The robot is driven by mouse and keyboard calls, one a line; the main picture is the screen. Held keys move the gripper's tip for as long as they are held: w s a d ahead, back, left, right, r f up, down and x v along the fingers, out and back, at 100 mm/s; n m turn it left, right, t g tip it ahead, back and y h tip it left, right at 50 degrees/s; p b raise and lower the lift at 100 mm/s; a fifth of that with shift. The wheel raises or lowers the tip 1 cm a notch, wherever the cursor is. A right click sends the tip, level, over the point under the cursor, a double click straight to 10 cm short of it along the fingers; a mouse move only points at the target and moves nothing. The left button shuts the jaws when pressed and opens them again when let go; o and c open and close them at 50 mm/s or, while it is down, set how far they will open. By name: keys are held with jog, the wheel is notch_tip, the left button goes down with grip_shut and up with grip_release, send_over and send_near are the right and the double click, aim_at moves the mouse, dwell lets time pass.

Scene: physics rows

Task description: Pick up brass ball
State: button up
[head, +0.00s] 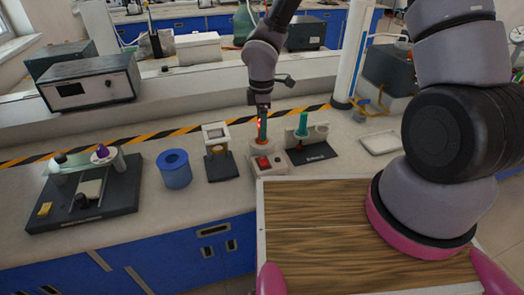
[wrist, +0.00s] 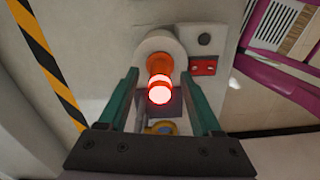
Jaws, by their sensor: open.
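My gripper (head: 262,125) points down over the white round heater (head: 264,145) on the bench. In the wrist view its two green fingers (wrist: 163,100) are apart. Between them is a glowing orange-red rounded piece (wrist: 160,66) with a bright pinkish-white end, in line with the heater's white round top (wrist: 146,42). It may be the hot brass ball, but the glow hides its surface. No grip on it shows. In the head view only a small red glow shows at the fingers. A yellow, brass-like piece (wrist: 166,128) lies beyond, low in the wrist view.
A small stand (head: 221,166) and blue cylinder (head: 175,170) are left of the heater. A dark plate with a green cylinder (head: 302,125) is right. A dark apparatus (head: 120,190) stands far left. A wood-topped surface (head: 315,215) is in front. Striped tape (head: 180,132) runs behind.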

grip_shut()
notch_tip(320, 180, up, 11)
jog(key=shift+r, duration=0.5)
dwell(0.4)
